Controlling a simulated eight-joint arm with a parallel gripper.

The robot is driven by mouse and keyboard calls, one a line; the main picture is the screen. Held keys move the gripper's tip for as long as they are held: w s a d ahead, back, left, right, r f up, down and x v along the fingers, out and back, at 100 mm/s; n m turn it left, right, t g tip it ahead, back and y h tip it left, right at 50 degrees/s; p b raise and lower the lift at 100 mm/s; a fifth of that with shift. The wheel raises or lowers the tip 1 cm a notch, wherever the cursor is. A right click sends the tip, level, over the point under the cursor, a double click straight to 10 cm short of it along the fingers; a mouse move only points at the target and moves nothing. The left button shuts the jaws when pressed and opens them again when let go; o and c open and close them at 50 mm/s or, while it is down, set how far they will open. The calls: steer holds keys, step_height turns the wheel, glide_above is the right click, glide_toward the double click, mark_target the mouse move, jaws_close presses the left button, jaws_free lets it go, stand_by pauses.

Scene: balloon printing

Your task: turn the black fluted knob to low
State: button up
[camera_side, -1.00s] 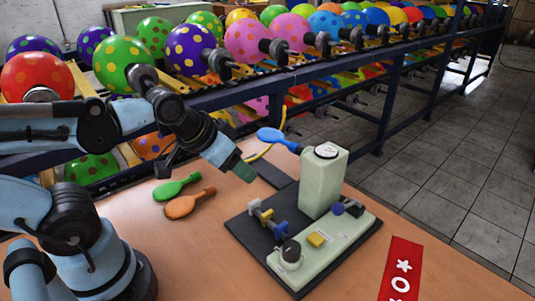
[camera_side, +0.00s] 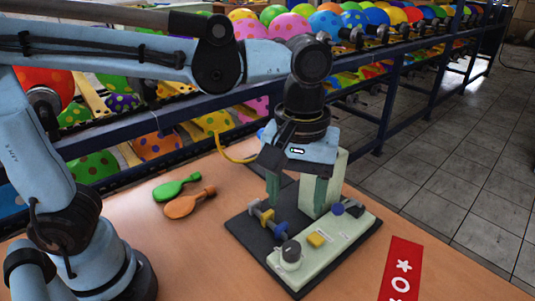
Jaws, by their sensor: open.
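The black fluted knob (camera_side: 291,251) sits upright on the front end of the pale green machine's low base (camera_side: 318,262). My gripper (camera_side: 296,196) points down with its two greenish fingers apart and nothing between them. In the picture it is above the knob and in front of the machine's upright box (camera_side: 335,180), partly covering it. The gripper is clear of the knob. The knob's setting and any markings around it are too small to read.
A yellow button (camera_side: 316,239) and a blue knob (camera_side: 338,208) are on the same base. A red card (camera_side: 402,271) lies right.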

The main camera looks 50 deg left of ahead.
mark_target(292, 247)
step_height(292, 247, down, 12)
steer(key=shift+r, duration=0.1)
stand_by(0.5)
steer(key=shift+c, duration=0.4)
steer(key=c, duration=1)
